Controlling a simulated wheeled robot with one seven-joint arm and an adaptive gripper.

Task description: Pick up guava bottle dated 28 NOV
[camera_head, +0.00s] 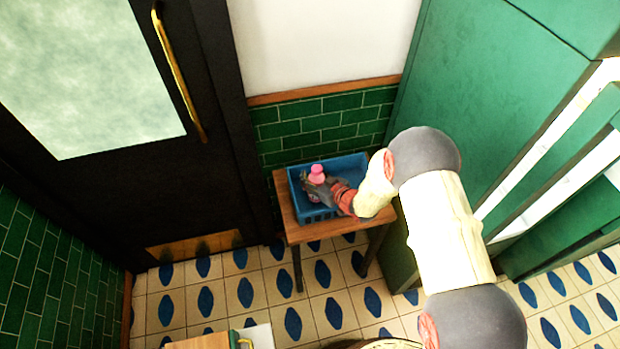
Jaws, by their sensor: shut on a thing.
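A small bottle with a pink cap (317,170) stands at the left part of a blue crate (318,213). My gripper (315,187) reaches in from the right and is shut around the bottle's body. The bottle looks roughly upright. My gripper hides most of its body, and no label or date can be read. I cannot tell whether the bottle touches the crate's floor. No other bottle shows in the crate.
The crate sits on a small wooden table (291,226) against a green tiled wall. A dark door (190,175) with a brass handle is at left. Green cabinets (480,90) stand at right. Another wooden surface (205,342) shows at the bottom. Patterned floor lies open in front.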

